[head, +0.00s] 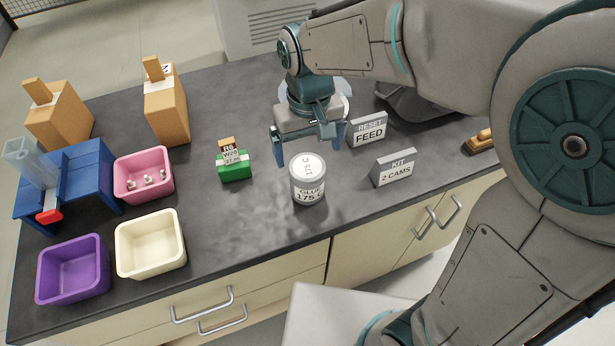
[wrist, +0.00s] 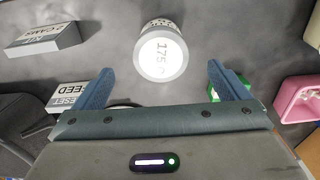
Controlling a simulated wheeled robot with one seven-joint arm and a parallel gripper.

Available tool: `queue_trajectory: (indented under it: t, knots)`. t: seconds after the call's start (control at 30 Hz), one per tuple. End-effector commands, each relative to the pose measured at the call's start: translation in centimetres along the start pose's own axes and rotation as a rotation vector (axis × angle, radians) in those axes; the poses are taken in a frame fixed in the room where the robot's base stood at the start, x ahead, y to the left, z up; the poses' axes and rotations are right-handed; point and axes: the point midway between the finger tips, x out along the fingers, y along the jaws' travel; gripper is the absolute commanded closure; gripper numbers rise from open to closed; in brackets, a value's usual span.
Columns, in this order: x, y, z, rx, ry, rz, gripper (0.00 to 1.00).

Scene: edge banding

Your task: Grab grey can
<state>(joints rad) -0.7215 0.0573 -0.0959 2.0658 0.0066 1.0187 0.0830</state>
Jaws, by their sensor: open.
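The grey can (head: 307,186), labelled "GLUE 175 C", stands upright on the dark worktop near its front edge. In the wrist view the grey can (wrist: 161,55) is seen from above, ahead of the fingers and roughly centred between them. My gripper (head: 309,140) is open and empty, just behind and above the can in the head view. Its two blue fingers also show in the wrist view (wrist: 159,82), spread wide and apart from the can.
A green block (head: 234,166) stands left of the can. The "KIT 2 CAMS" sign (head: 393,168) and "RESET FEED" sign (head: 368,130) stand to its right. Pink (head: 144,174), cream (head: 150,243) and purple (head: 73,269) bins are at left. The worktop between cream bin and can is clear.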

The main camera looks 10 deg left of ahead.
Motion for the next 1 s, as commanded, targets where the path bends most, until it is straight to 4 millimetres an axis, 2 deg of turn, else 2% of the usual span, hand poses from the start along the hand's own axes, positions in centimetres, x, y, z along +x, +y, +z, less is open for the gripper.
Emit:
queue_trajectory:
  t: [0.1,0.3,0.47,0.8,1.0]
  knots:
    - [2.7,0.0,0.1,0.0,-0.006,0.0,0.05]
    - [5.7,0.0,0.0,0.001,-0.003,0.0,0.05]
    - [6.6,0.0,0.0,0.001,-0.001,0.0,0.05]
    - [10.9,-0.1,-0.5,0.002,-0.003,0.001,0.05]
    - [11.5,-0.1,-0.5,0.001,0.0,0.001,0.05]
